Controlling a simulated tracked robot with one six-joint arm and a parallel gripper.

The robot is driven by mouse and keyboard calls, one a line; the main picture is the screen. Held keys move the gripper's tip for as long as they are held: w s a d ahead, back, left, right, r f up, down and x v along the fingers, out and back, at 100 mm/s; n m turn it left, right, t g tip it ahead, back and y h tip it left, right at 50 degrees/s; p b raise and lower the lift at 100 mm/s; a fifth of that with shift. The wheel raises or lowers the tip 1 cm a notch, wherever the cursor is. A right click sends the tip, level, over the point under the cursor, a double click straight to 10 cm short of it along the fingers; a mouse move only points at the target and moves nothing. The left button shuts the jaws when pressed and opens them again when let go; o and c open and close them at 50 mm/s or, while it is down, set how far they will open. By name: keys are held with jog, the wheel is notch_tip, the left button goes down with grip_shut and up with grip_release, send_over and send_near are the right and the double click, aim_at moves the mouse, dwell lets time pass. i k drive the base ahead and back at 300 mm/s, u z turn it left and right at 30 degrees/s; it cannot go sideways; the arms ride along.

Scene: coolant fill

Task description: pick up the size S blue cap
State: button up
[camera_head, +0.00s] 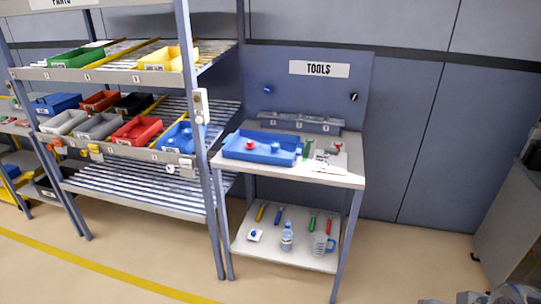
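Several small blue items could be caps, and their size marks are too small to read. A blue round piece (276,148) sits in the blue tray (262,158) on the tool table, right of a red piece (250,144). Blue pieces (186,132) lie in the blue bin (170,144) at the right end of the rack's middle shelf. Another small blue piece (254,233) rests on a white item on the table's lower shelf. I cannot tell which is size S. My gripper's fingers do not show; only grey parts, apparently mine, show at the bottom right edge.
The parts rack (140,200) stands left of the table, with coloured bins on sloped shelves. The floor in front is clear. A grey cabinet (508,220) stands at right.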

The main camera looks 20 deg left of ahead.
aim_at(275, 147)
jog(key=k, duration=0.6)
jog(key=u, duration=0.45)
jog(key=i, duration=0.65)
jog(key=u, duration=1.05)
jog(key=i, duration=2.1)
jog(key=z, duration=0.15)
